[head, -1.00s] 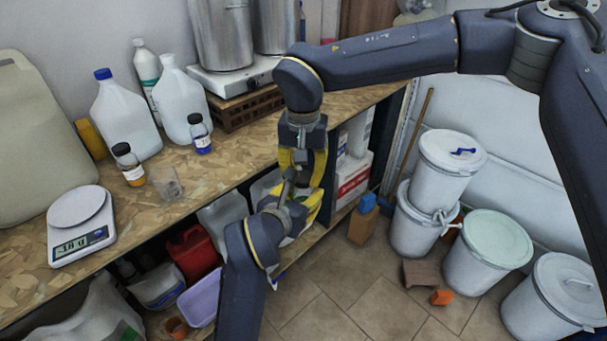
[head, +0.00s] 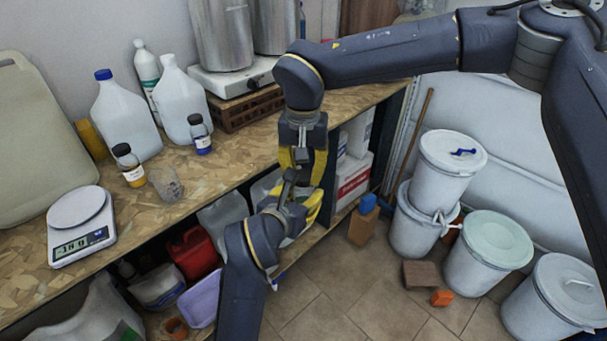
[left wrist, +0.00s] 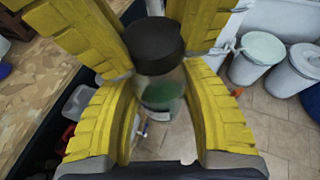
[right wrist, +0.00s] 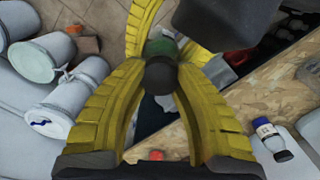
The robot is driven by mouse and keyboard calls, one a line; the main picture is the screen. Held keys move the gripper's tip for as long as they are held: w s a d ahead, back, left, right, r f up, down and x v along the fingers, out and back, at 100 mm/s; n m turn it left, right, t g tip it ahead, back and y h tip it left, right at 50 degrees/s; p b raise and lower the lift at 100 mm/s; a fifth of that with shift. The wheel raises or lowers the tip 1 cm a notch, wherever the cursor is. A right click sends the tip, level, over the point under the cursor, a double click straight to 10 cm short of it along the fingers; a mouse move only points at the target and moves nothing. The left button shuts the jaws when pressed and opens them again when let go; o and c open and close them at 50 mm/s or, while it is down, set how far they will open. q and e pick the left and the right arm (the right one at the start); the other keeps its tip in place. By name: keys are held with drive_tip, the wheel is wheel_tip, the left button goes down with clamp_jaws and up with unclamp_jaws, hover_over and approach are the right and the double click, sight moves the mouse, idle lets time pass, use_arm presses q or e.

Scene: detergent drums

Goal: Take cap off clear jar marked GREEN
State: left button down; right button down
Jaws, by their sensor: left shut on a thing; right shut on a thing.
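A clear jar with green contents (left wrist: 160,88) is between the yellow fingers of my left gripper (left wrist: 163,95), which is shut on it. The jar also shows in the right wrist view (right wrist: 160,47). Its black cap (left wrist: 153,44) sits against the jar's top, with no clear gap visible. My right gripper (right wrist: 160,80) is shut on the cap (right wrist: 159,75). In the head view, my left gripper (head: 300,205) and right gripper (head: 302,160) meet in front of the bench edge, and their fingers hide the jar. The label's text is not legible.
The bench (head: 240,155) holds an orange-content jar (head: 130,166), a blue-content jar (head: 200,136), a clear beaker (head: 166,184), a scale (head: 80,225) and large jugs (head: 125,115). White drums (head: 487,240) stand on the floor at right. Some floor between is clear.

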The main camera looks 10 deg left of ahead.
drive_tip(key=shift+r, duration=0.3)
drive_tip(key=shift+r, duration=0.35)
drive_tip(key=shift+r, duration=0.3)
